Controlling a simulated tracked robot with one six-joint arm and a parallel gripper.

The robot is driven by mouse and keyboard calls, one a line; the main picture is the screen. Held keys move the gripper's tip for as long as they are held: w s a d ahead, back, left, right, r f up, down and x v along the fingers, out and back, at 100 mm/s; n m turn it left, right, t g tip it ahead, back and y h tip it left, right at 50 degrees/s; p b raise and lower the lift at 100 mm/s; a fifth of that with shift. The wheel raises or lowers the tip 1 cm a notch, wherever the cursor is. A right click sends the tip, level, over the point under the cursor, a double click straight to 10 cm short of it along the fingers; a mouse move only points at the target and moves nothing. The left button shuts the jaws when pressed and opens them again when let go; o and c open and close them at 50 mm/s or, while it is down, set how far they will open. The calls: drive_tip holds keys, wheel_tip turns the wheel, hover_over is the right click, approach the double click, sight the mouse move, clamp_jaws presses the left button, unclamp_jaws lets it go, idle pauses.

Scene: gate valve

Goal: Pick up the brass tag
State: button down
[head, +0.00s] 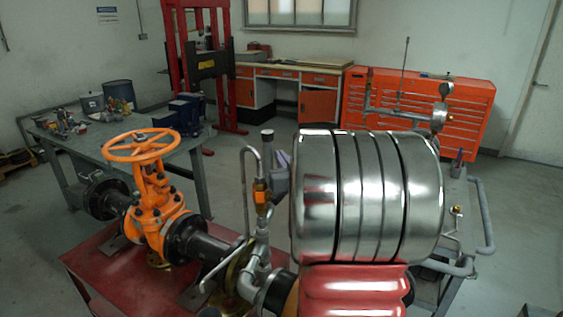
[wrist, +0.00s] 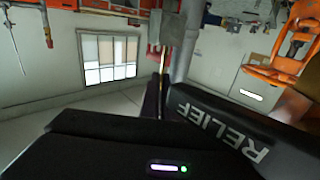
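I cannot make out a brass tag for certain in either view. In the wrist view a thin brass-coloured piece (wrist: 164,58) shows below a grey block, just beyond the dark tips of my gripper (wrist: 158,93); whether it is the tag, and whether the fingers touch it, I cannot tell. The black gripper parts overlap there, so the gap between the fingers is not clear. A black bar with the word RELIEF (wrist: 222,128) lies close, upside down in this view. My gripper does not show in the head view.
An orange gate valve (head: 155,215) stands on a dark pipe at left. A large shiny banded cylinder (head: 365,195) fills the centre right and hides what is behind it. Thin tubing with a brass fitting (head: 260,190) stands left of it. A workbench (head: 65,142) stands behind.

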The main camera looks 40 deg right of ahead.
wheel_tip(320, 180, up, 18)
idle(0.6)
drive_tip(key=shift+d, duration=0.1)
idle(0.4)
drive_tip(key=d+f+n+y, duration=0.1)
drive_tip(key=d+f+y, duration=0.1)
drive_tip(key=d+f, duration=0.85)
drive_tip(key=a+n+t+y, duration=0.1)
drive_tip(key=a+n+y, duration=0.7)
drive_tip(key=y, duration=0.3)
drive_tip(key=shift+a+f+t+y, duration=0.15)
drive_tip(key=shift+a+t+y, duration=0.2)
drive_tip(key=shift+a, duration=0.45)
drive_tip(key=shift+s+f, duration=0.1)
